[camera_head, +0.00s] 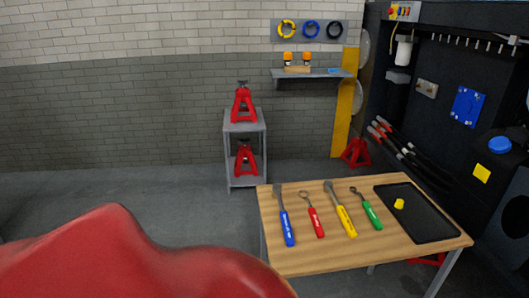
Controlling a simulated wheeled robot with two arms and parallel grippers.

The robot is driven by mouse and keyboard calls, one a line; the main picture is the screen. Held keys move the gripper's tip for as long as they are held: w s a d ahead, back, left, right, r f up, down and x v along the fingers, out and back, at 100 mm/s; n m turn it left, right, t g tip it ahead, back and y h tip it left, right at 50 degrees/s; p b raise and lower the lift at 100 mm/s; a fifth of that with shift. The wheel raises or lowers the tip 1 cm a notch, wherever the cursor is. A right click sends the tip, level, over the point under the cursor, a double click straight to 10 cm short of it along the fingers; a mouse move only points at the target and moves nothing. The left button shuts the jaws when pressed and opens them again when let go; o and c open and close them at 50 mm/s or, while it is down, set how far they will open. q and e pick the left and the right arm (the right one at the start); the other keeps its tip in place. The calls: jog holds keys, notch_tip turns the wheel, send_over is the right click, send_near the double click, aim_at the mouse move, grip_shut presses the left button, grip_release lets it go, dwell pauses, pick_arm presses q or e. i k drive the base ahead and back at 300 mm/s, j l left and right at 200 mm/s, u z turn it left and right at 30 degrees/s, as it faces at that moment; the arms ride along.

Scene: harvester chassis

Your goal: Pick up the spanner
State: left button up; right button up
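Several hand tools lie side by side on a wooden table (310,262), handles toward the near edge. A green-handled tool (370,213) with a small dark head is rightmost, just left of the black tray. A red-handled tool (316,222) with a ring-shaped metal head lies between a blue-handled tool (287,222) and a yellow-handled tool (344,218). The green and red tools look most like spanners; their heads are too small to tell which is the spanner. Neither of my grippers is in view.
A black tray (425,222) holds a small yellow piece (399,204) at the table's right. A large red curved surface (120,255), which I cannot identify, fills the lower left. A dark machine wall (440,130) stands behind right. A grey stand (245,142) holds red jack stands.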

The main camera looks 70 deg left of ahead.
aim_at(320, 233)
jog(key=u, duration=1.65)
jog(key=z, duration=2.1)
jog(key=u, duration=2.1)
